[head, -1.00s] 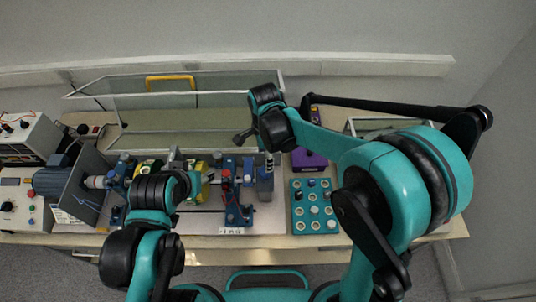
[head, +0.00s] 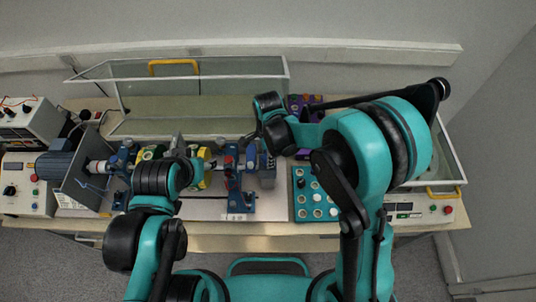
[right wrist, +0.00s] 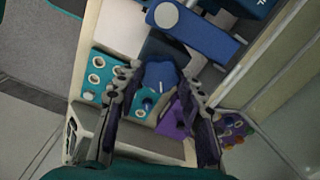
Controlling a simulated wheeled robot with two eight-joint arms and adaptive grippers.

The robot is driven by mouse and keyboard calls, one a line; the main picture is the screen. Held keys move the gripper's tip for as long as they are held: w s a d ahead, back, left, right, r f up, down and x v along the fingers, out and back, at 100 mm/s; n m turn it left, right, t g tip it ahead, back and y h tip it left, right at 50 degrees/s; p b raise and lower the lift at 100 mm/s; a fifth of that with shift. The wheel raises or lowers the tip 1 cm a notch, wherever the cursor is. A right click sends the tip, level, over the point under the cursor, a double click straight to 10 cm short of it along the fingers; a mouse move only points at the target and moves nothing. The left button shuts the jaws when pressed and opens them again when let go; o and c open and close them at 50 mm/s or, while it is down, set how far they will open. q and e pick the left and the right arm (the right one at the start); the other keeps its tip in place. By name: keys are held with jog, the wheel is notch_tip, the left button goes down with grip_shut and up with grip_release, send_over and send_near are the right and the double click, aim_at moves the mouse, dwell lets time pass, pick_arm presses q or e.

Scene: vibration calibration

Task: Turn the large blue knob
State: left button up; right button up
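A large blue lobed knob (right wrist: 160,76) shows in the right wrist view between the two fingers of my right gripper (right wrist: 162,72). The fingers are apart, one on each side of the knob, with gaps visible. I cannot tell how far the fingertips are above it. In the head view my right wrist hangs over the right end of the test rig, and the knob cannot be clearly picked out there. My left arm's dark wrist (head: 158,178) is over the rig's left-middle part; its fingers are hidden beneath.
A teal panel with several round sockets (head: 315,208) lies right of the rig; a purple block (right wrist: 178,116) is beside the knob in the wrist view. A clear cover with a yellow handle (head: 173,68) stands behind. A blue motor (head: 60,162) is at left.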

jog(key=shift+c, duration=1)
